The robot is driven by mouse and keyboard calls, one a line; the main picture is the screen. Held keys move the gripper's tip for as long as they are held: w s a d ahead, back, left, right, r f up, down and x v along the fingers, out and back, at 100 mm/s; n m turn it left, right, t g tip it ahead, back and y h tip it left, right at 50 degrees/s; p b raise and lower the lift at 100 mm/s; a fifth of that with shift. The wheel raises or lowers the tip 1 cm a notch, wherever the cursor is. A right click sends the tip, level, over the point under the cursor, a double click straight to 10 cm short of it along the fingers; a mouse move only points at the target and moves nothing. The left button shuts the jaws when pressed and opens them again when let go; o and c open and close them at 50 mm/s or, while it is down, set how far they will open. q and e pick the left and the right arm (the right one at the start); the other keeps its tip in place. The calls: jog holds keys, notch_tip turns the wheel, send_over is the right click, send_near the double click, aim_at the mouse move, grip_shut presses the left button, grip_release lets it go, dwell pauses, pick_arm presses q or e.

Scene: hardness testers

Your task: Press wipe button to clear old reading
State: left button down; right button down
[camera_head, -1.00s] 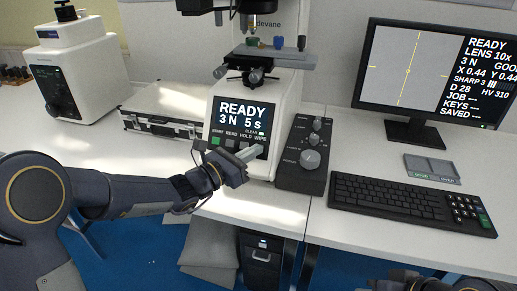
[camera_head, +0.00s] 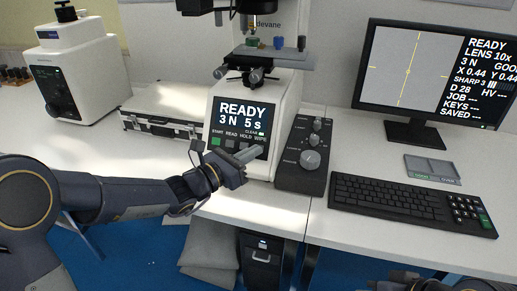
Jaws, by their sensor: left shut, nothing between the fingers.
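The hardness tester (camera_head: 284,92) stands on the white bench. Its front panel screen (camera_head: 242,114) reads READY, 3 N, 5 s. Below it is a row labelled START, READ, HOLD, WIPE, with a green START button (camera_head: 215,142) at the left. My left gripper (camera_head: 249,154) is shut and empty, its tips at the panel just below the WIPE label. The tips hide the WIPE button, so contact cannot be told. The monitor (camera_head: 424,75) shows HV with dashes. My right gripper (camera_head: 402,283) shows only partly at the bottom edge, its jaws unclear.
A dark control box with knobs (camera_head: 298,178) stands right of the panel. A keyboard (camera_head: 404,201) and a small two-part grey tray (camera_head: 432,168) lie further right. A silver case (camera_head: 165,107) and a second tester (camera_head: 80,75) stand to the left.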

pick_arm(q)
jog(key=shift+s+a+r+p, duration=0.15)
jog(key=shift+s+a+r, duration=0.1)
jog(key=shift+s+r, duration=0.35)
jog(key=shift+s+a+r+p, duration=0.1)
jog(key=shift+s+a+r, duration=0.15)
jog(key=shift+s, duration=0.5)
jog(key=shift+s+a+r+p, duration=0.2)
jog(key=shift+s+r, duration=0.25)
jog(key=shift+s, duration=0.25)
